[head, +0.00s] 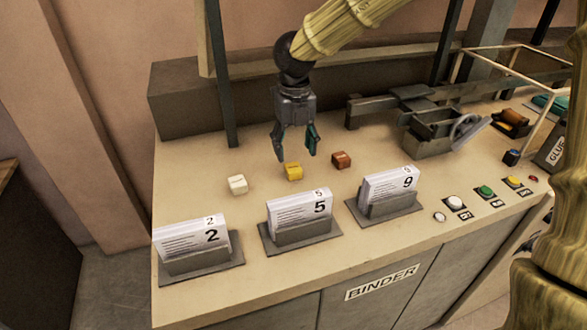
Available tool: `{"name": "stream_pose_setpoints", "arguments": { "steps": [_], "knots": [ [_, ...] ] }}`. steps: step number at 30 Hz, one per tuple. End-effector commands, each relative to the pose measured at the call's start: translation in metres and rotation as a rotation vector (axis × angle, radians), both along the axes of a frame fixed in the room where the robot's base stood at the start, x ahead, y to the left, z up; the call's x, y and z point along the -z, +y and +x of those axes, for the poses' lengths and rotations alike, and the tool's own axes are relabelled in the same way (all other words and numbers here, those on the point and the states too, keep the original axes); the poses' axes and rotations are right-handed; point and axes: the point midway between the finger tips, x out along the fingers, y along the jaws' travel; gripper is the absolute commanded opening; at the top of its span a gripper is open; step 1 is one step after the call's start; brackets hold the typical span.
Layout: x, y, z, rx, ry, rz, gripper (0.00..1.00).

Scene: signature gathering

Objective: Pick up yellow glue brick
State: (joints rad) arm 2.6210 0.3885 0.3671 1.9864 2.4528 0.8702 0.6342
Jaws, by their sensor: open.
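The yellow glue brick (293,171) lies on the light worktop, between a white brick on its left and a brown brick on its right. My gripper (296,158) points down just above and around it in the head view. Its fingers are apart, one to the left of the yellow brick and one to the right. The gap between the fingers is empty higher up. I cannot tell from this one view whether the fingertips reach the brick's height or touch it.
A white brick (238,184) and a brown brick (341,160) lie close by. Card holders marked 2 (202,273), 5 (300,237) and 9 (385,207) stand in front. A binder mechanism (430,120) and coloured buttons (485,191) are on the right. A dark post (222,90) stands behind left.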

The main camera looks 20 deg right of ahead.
Motion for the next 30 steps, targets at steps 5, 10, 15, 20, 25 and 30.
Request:
{"name": "stream_pose_setpoints", "arguments": {
  "steps": [5, 10, 15, 20, 25, 30],
  "knots": [
    [0.014, -0.001, 0.003, 0.001, 0.007, -0.001, 0.61],
    [0.029, -0.001, 0.003, 0.001, 0.009, -0.003, 0.61],
    [0.052, 0.000, 0.003, 0.001, 0.009, -0.002, 0.61],
    [0.063, 0.000, 0.004, 0.000, 0.007, -0.001, 0.61],
    [0.064, 0.000, 0.004, 0.001, 0.006, 0.001, 0.61],
    [0.064, 0.000, 0.004, 0.000, 0.006, 0.001, 0.44]
  ]
}}
